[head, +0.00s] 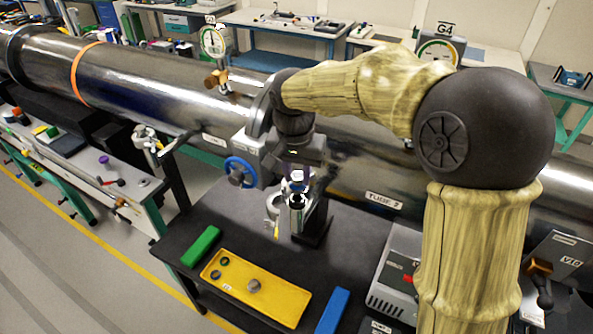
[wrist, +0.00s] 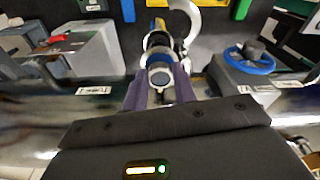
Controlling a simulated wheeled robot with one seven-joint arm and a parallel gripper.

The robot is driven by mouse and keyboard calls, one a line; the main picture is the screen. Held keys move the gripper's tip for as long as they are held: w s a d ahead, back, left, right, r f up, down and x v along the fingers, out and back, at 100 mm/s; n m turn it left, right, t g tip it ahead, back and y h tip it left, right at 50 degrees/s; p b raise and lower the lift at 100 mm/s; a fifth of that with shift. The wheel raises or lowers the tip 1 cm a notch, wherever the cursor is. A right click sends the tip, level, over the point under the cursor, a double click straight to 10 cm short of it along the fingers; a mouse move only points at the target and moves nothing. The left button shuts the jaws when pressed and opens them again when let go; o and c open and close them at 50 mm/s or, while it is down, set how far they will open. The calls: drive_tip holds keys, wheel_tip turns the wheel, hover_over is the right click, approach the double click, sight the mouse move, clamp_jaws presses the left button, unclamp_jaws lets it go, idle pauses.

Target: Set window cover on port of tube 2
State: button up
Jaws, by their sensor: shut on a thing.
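My gripper (head: 297,178) points down just above the port of tube 2 (head: 298,218), in front of the tube 2 label (head: 383,200). In the wrist view its purple fingers (wrist: 160,88) are shut on a small round piece with a grey-blue face, apparently the window cover (wrist: 160,77). The port (wrist: 156,42) shows just beyond it, with an open curved clamp (wrist: 187,18) at its side. A yellow tag (head: 276,232) hangs by the port. Whether the cover touches the port cannot be told; the fingers hide part of the rim.
A yellow tray (head: 232,289) with two dark rings and a grey round part lies on the black table, between a green block (head: 201,246) and a blue block (head: 332,312). A blue handwheel (head: 240,171) stands left of the port. A grey instrument box (head: 397,275) stands right.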

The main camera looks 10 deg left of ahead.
drive_tip(key=shift+f+b, duration=0.7)
drive_tip(key=shift+f, duration=0.5)
drive_tip(key=shift+s+f+b, duration=0.1)
drive_tip(key=shift+f+b, duration=0.3)
drive_tip(key=shift+f, duration=0.1)
idle(0.7)
drive_tip(key=o, duration=1.1)
drive_tip(key=shift+r, duration=0.1)
drive_tip(key=r, duration=0.5)
drive_tip(key=s+r+b, duration=0.1)
drive_tip(key=r, duration=0.5)
drive_tip(key=s+r+b, duration=0.1)
drive_tip(key=r, duration=0.5)
drive_tip(key=shift+a, duration=0.2)
